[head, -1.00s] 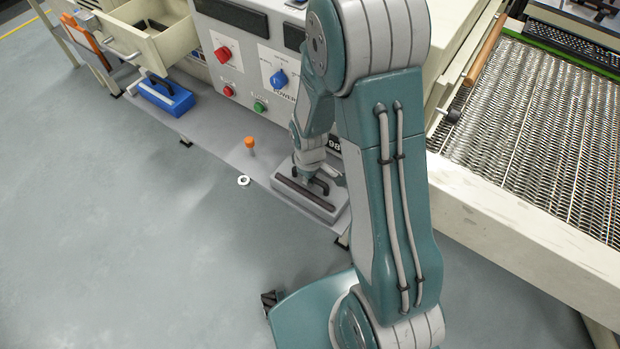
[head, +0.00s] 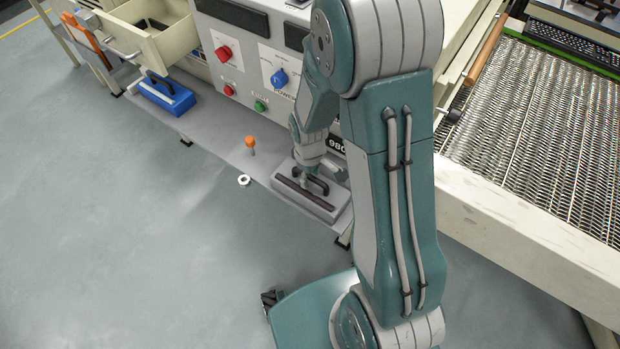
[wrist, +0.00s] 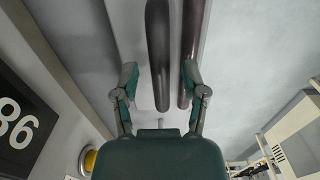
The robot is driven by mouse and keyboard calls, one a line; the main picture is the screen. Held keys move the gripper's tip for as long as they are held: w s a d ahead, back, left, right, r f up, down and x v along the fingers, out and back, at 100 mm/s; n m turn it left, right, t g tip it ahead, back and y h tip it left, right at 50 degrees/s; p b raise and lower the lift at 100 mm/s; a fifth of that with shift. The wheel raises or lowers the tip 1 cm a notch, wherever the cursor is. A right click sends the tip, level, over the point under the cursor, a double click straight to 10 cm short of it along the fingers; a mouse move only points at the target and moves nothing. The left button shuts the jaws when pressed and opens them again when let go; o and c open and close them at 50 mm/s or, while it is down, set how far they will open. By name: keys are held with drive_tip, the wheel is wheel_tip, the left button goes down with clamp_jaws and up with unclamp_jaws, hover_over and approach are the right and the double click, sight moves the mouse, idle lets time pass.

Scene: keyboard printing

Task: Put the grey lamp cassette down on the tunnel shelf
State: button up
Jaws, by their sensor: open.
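The grey lamp cassette (head: 312,203) is a flat box with a dark strip and a dark arched handle (head: 316,183) on top. In the head view it rests on the grey low shelf (head: 225,150), near its right end. My gripper (wrist: 159,72) is open. In the wrist view its two fingers stand apart, one on each side of the handle (wrist: 158,45), with a gap to the left finger. The cassette's dark strip (wrist: 196,25) runs beside the handle near the right finger. My arm partly hides the gripper in the head view.
A blue case (head: 167,97) and an orange-topped peg (head: 251,143) stand further left on the shelf. A white ring (head: 244,180) lies by the shelf edge. The control panel (head: 250,60) rises behind. A mesh conveyor (head: 540,130) is on the right. Floor at left is clear.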

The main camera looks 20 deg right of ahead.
drive_tip(key=s+r+m+t, duration=0.1)
drive_tip(key=s+r+m, duration=0.1)
drive_tip(key=r, duration=0.9)
drive_tip(key=s+r+m+t, duration=0.1)
drive_tip(key=s+r, duration=0.2)
drive_tip(key=r, duration=0.7)
drive_tip(key=s+r+m+t, duration=0.3)
drive_tip(key=s+r+m, duration=0.1)
drive_tip(key=s+r, duration=0.4)
drive_tip(key=shift+s+a+r+t, duration=0.2)
drive_tip(key=shift+s+a+t, duration=0.1)
drive_tip(key=shift+s, duration=0.55)
